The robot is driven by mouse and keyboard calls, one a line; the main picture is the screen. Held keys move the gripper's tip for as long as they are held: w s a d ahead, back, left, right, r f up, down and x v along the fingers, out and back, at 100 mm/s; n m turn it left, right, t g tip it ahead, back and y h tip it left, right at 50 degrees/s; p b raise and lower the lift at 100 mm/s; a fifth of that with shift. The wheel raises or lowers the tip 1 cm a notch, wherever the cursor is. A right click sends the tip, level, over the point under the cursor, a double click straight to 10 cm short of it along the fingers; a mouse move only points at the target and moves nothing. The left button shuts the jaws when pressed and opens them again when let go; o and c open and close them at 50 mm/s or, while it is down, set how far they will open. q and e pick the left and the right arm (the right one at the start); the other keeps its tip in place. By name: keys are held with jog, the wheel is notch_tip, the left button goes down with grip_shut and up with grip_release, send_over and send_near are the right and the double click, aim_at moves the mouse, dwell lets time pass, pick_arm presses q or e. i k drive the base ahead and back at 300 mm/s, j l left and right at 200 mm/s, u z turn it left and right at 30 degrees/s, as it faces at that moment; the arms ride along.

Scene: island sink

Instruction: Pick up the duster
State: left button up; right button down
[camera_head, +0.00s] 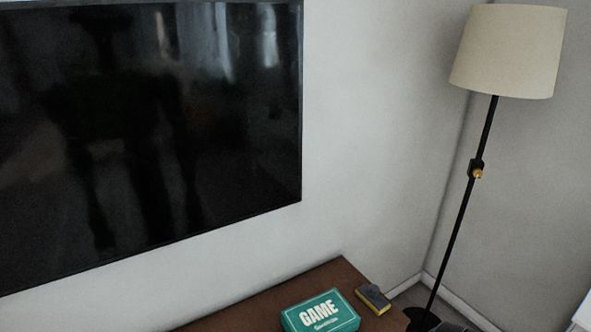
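A small block, dark grey on top with a yellow side, looks like the duster (373,299). It lies flat near the right end of a brown wooden tabletop (342,272), at the bottom of the head view. Nothing covers it. Neither of my grippers is in view.
A teal box marked GAME (320,312) lies just left of the block, with a small gap between. A large black television (150,130) hangs on the wall above. A floor lamp (480,165) with a beige shade stands in the corner, right of the tabletop.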

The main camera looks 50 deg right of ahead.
aim_at(368, 294)
jog(key=z, duration=2.15)
